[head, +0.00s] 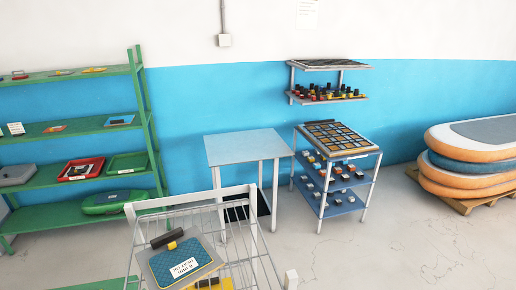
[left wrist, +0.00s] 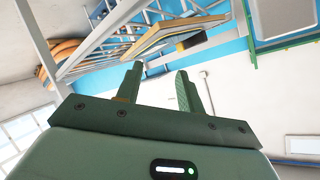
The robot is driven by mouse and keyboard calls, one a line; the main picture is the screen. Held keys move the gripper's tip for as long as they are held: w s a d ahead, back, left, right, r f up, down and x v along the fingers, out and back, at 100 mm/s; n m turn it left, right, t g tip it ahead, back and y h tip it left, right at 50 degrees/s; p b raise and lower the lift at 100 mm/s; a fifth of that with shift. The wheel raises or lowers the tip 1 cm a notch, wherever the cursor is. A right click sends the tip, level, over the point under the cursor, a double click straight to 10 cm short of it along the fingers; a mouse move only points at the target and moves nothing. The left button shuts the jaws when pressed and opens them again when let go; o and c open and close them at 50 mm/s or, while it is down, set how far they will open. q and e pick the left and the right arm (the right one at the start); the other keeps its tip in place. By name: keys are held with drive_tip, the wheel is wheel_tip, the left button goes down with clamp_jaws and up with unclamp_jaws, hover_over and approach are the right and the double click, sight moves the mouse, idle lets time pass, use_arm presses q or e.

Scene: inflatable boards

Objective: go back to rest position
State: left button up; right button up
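My left gripper (left wrist: 158,88) shows only in the left wrist view. Its two green fingers stand apart with nothing between them, so it is open and empty. Beyond the fingertips, the wrist view shows the wire cart (left wrist: 110,35) and a yellow-edged board (left wrist: 172,36) on it, both tilted in the picture. The gripper looks apart from them. My right gripper is in neither view. In the head view no gripper or arm shows.
In the head view, the wire cart (head: 237,190) stands close in front, carrying a blue patterned board (head: 170,268) with a white label. Behind are a small table (head: 245,146) and a tiered rack (head: 362,180). Green shelves (head: 65,181) stand left, stacked inflatable boards (head: 470,163) right. Right-hand floor is clear.

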use_arm(q)
drive_tip(key=s+a+n+g+y, duration=0.2)
drive_tip(key=s+a+g+y, duration=0.4)
drive_tip(key=s, duration=0.6)
drive_tip(key=s+d+f+g+h+b, duration=0.1)
drive_tip(key=d+f+b, duration=0.35)
drive_tip(key=f, duration=1.45)
drive_tip(key=s+d+f+g+h+b, duration=0.15)
drive_tip(key=f+b, duration=0.65)
drive_tip(key=f, duration=1.2)
drive_tip(key=s+f+n+g+h+b, duration=0.1)
drive_tip(key=s+f+b, duration=0.4)
drive_tip(key=s+f, duration=0.4)
drive_tip(key=s+f+n+g+b, duration=0.1)
drive_tip(key=s+f+b, duration=0.5)
drive_tip(key=f, duration=1.2)
drive_tip(key=s+a+g, duration=0.1)
drive_tip(key=s, duration=0.3)
drive_tip(key=shift+s+f+n+h, duration=0.3)
drive_tip(key=shift+f+h, duration=0.05)
drive_tip(key=shift+g, duration=0.25)
